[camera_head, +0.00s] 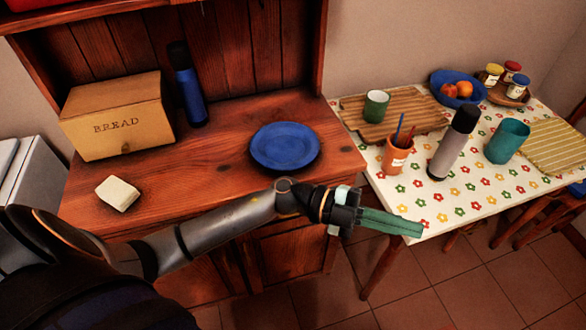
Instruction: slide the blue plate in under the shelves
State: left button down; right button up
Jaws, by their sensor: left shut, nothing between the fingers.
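The blue plate (284,147) lies flat on the wooden counter top of the hutch, towards its right side. The shelves (325,40) of the hutch rise at the back, and only their lower part shows. My left gripper (420,231) reaches across in front of the counter and points right, over the floor by the table's near edge. It is shut and empty, and apart from the plate, in front of it and to its right. My right gripper is not in view.
A bread box (118,115) and a dark blue bottle (188,85) stand at the back left of the counter. A white block (117,193) lies at the front left. Right, a flowered table (462,205) holds cups, a grey flask (453,143), a blue bowl (440,78) and jars.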

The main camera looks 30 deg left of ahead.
pick_arm(q)
jog(key=a+f+m+g+y, duration=0.3)
jog(key=f+m+g+y, duration=0.1)
jog(key=g+y, duration=0.15)
jog(key=n+t+y, duration=0.2)
jog(key=n+y, duration=0.1)
jog(key=y, duration=1)
send_near(286, 169)
jog(key=s+d, duration=0.4)
jog(key=f, duration=0.3)
jog(key=w+a+f+p, duration=0.1)
jog(key=f, duration=0.1)
jog(key=w+a+f+p, duration=0.1)
jog(key=f, duration=0.2)
jog(key=shift+f, duration=0.35)
jog(key=shift+w+a, duration=0.3)
jog(key=shift+a, duration=0.1)
